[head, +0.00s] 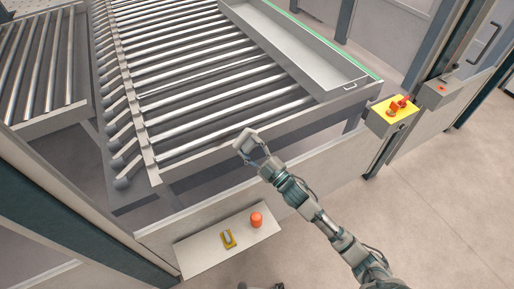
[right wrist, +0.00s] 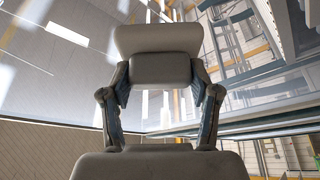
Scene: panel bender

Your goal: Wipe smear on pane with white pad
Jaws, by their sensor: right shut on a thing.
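My right gripper (head: 256,153) is shut on a white pad (head: 245,141) above the pale lower rail, in front of the roller table. In the right wrist view both fingers of the right gripper (right wrist: 160,78) press the sides of the pad's grey block, and the pad's white face (right wrist: 160,41) is at the far end. A clear pane seems to stand above the rail, but its surface is hard to make out in the head view. I cannot make out a smear. Whether the pad touches the pane I cannot tell.
A yellow box with red controls (head: 392,112) is on the right post. A roller table (head: 205,90) and a long grey tray (head: 300,52) lie behind.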

